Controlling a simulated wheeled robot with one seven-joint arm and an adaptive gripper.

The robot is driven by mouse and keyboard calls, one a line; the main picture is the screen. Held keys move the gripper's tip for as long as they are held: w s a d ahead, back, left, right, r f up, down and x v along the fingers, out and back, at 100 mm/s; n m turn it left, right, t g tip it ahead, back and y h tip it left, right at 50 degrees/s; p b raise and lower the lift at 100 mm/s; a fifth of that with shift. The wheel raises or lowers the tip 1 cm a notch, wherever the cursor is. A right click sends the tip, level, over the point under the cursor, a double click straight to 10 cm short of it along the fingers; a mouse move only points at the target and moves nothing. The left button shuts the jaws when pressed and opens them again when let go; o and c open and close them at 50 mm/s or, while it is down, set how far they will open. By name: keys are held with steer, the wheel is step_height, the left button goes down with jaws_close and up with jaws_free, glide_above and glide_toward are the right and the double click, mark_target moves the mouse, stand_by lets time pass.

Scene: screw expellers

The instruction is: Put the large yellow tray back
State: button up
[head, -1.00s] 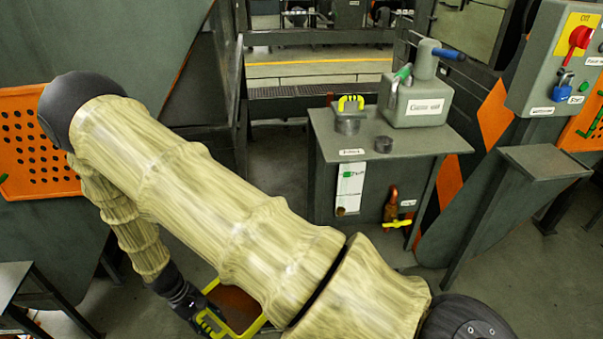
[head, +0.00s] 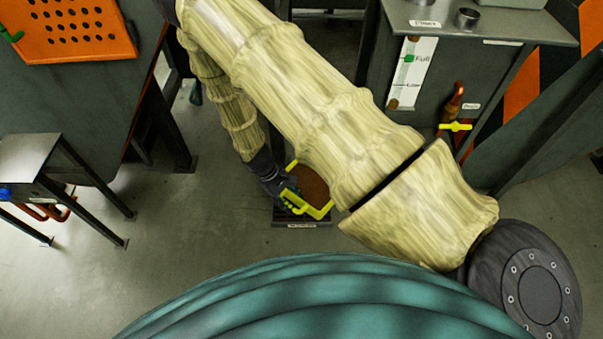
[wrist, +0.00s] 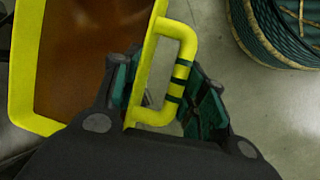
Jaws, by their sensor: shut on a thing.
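The large yellow tray (head: 328,209) is low near the floor in the middle of the head view, with a brown inside. It also fills the left of the wrist view (wrist: 28,60). My arm covers part of the tray's right side in the head view. A labelled dark plate (head: 290,218) shows below the tray; I cannot tell whether they touch.
A grey stand (head: 515,22) with a level gauge (head: 411,72) and a yellow-handled tap (head: 455,127) stands at the upper right. A metal table (head: 40,150) stands at the left, beside a machine with an orange perforated panel (head: 75,30). Open floor (head: 185,240) lies between.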

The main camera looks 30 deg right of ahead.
steer(key=s+d+f+n+t+h+b, duration=0.15)
steer(key=d+f+n+b, duration=0.4)
steer(key=f+b, duration=0.8)
steer(key=s+d+f+n+t+b, duration=0.1)
steer(key=s+d+f+n+b, duration=0.15)
steer(key=d+f+b, duration=0.9)
steer(key=shift+t, duration=0.25)
steer(key=w+a+f+b, duration=0.2)
steer(key=w, duration=0.3)
steer(key=w+a+f+b, duration=0.1)
steer(key=w+a+b, duration=0.1)
steer(key=w, duration=0.3)
steer(key=w+a+f+b, duration=0.2)
steer(key=w+b, duration=0.1)
steer(key=w, duration=0.2)
steer(key=shift+w+a+f+b, duration=0.2)
steer(key=shift+w+f+b, duration=0.05)
steer(key=shift+f+b, duration=0.1)
step_height(320, 180, down, 4)
steer(key=b, duration=0.3)
steer(key=shift+r, duration=0.35)
steer(key=o, duration=1.3)
steer(key=shift+c, duration=0.2)
